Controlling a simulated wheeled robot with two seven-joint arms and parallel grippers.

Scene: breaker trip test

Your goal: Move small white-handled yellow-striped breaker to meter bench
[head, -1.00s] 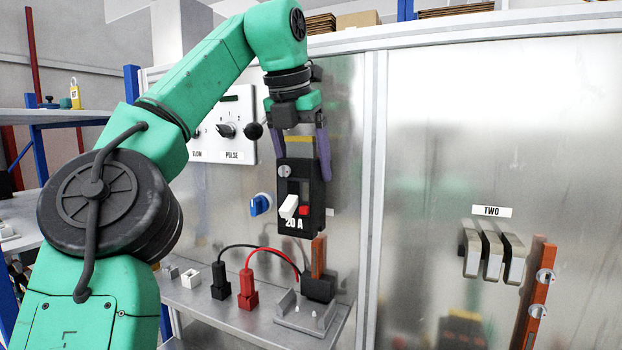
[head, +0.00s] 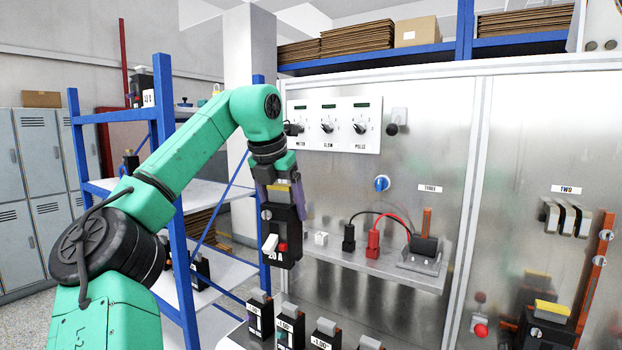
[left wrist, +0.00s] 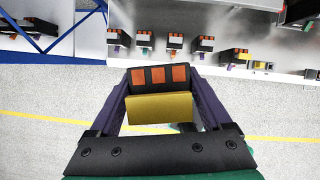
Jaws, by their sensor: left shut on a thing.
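My left gripper (head: 282,198) is shut on a black breaker (head: 284,246) with a white handle, a red button, a yellow top stripe and a "20 A" label. The breaker hangs upright in the air, left of the metal cabinet's shelf. In the left wrist view the breaker (left wrist: 158,107) sits between the purple fingers, with its yellow part and orange contacts showing. A panel marked "METER", "SLOW" and "PULSE" (head: 340,143) is on the cabinet wall. I cannot tell which surface is the meter bench. My right gripper is not in view.
The cabinet shelf (head: 340,256) carries red and black plugs (head: 373,243) and a grey socket base (head: 420,262). Several breakers (head: 290,325) stand in a row below. A blue-framed rack (head: 165,200) stands at left. Another yellow-topped breaker (head: 548,325) is at lower right.

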